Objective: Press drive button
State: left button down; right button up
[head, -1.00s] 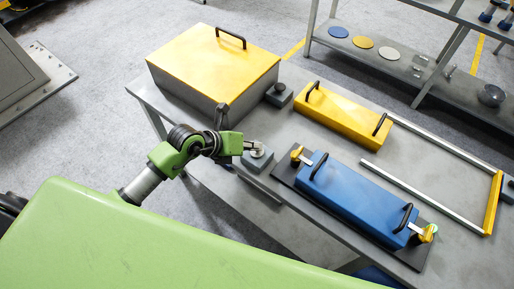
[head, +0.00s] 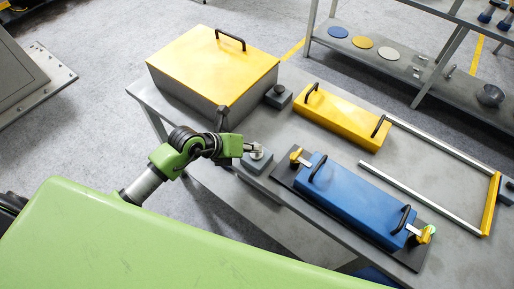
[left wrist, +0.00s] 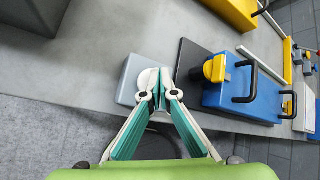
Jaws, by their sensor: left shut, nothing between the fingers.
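A grey button box (head: 254,162) with a round pale button stands at the table's near edge, left of the blue block. My left gripper (head: 252,149) is at this box in the head view, its fingers partly hidden. In the left wrist view the left gripper (left wrist: 161,76) is shut and empty, its fingertips over the round button of the grey box (left wrist: 131,73). I cannot tell whether the tips touch the button. A second grey button box (head: 279,96) with a dark top stands farther back. My right gripper is not in view.
A yellow-topped box (head: 214,64) fills the table's left end. A yellow block (head: 342,115) lies behind the blue block (head: 357,200), which has black handles and sits on a dark plate with yellow clamps. A silver rail frame (head: 420,196) lies to the right. A shelf (head: 400,62) stands behind.

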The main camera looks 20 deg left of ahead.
aim_at(254, 154)
pick_arm(q)
notch_tip(254, 154, up, 5)
jog(key=p, duration=0.4)
jog(key=shift+r, duration=0.15)
